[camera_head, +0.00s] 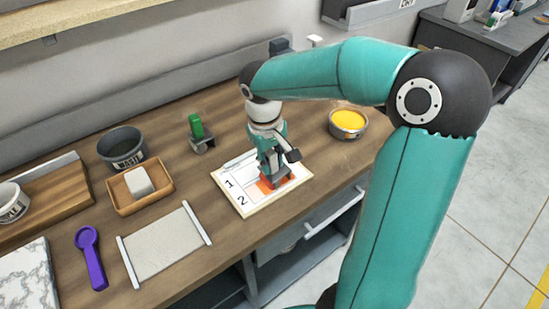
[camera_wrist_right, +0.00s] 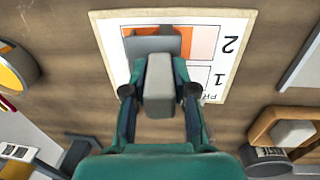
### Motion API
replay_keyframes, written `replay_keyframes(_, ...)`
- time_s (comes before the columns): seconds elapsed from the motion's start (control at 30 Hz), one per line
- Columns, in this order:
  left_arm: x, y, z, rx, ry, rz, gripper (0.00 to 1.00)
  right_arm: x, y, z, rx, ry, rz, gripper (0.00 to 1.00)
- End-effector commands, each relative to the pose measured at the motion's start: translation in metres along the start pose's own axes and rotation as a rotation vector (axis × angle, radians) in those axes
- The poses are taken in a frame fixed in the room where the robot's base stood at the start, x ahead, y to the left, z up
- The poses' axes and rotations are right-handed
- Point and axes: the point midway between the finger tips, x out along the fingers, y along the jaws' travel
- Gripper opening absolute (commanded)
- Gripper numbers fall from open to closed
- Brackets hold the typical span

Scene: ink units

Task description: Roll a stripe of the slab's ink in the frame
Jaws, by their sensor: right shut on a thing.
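My right gripper (camera_head: 272,158) points down over the white printed sheet (camera_head: 240,203), shut on a grey roller tool (camera_wrist_right: 158,80). The tool's wide grey end (camera_wrist_right: 155,44) lies over the frame by the number 2, at or just above the paper. Strong orange ink (camera_head: 265,186) shows beside it; in the wrist view a paler orange area (camera_wrist_right: 203,42) fills more of that frame. The frame by number 1 looks white. A pale grey slab with white side rails (camera_head: 163,247) lies at the front; no ink colour shows on it. My left gripper is not in view.
A tin with yellow contents (camera_head: 348,122) stands right of the sheet. A green-topped tool (camera_head: 196,128), a dark pot (camera_head: 121,145) and a wooden tray (camera_head: 123,201) holding a pale block stand left. A purple scoop (camera_head: 92,260) and a marble slab (camera_head: 28,278) lie front left.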

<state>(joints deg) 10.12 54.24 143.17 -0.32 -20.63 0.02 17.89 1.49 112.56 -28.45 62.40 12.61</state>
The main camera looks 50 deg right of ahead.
Motion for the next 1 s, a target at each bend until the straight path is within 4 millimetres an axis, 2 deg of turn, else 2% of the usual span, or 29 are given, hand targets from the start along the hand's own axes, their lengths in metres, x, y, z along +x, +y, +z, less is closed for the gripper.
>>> replay_keyframes(0.2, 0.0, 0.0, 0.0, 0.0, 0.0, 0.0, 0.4, -0.001, -0.016, 0.001, -0.004, -0.006, 0.0, 0.0)
replay_keyframes(0.47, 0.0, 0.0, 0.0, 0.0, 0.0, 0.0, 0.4, -0.003, -0.022, 0.001, -0.002, -0.006, 0.0, 0.0)
replay_keyframes(0.8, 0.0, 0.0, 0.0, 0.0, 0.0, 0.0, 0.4, -0.006, -0.043, 0.001, -0.002, -0.003, 0.0, 0.0)
replay_keyframes(1.0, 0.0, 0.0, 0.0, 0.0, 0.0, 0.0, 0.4, -0.007, -0.049, 0.001, 0.0, -0.002, 0.0, 0.0)
